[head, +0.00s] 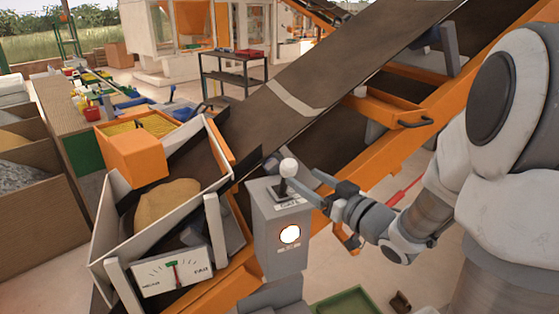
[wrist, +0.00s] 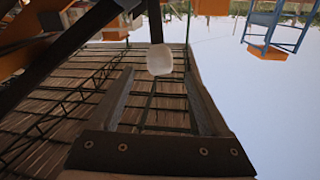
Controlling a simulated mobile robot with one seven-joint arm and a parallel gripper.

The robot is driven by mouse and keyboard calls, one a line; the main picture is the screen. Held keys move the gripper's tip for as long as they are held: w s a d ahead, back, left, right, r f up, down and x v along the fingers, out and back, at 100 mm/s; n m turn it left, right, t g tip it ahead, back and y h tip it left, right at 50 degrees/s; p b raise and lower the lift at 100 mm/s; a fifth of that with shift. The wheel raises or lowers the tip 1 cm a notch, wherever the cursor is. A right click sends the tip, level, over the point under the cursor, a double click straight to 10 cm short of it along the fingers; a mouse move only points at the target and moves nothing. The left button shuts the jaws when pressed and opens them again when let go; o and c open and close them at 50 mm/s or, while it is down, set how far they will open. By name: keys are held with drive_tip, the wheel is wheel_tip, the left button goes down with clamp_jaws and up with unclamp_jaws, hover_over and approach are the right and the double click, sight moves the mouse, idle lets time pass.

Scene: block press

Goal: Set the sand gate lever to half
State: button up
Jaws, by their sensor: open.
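The lever (head: 288,167) has a white knob on a dark stem and stands on top of a grey control box (head: 282,230). My gripper (head: 308,189) is at the right of the lever, with its fingers pointing towards it. In the wrist view my gripper (wrist: 161,76) is open and empty, and the white knob (wrist: 160,60) shows between and just ahead of the fingertips. A white gauge (head: 173,275) on the hopper's front has a red and green pointer standing near upright at mid-scale.
A tilted hopper (head: 112,225) holding a sand heap (head: 166,203) stands left of the box. A round light (head: 290,234) glows on the box front. A conveyor belt (head: 340,60) with an orange frame (head: 385,155) rises behind to the right. A green tray (head: 345,303) lies below.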

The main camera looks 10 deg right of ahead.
drive_tip(key=p+x, duration=0.1)
drive_tip(key=x, duration=0.9)
drive_tip(key=shift+w, duration=0.25)
clamp_jaws()
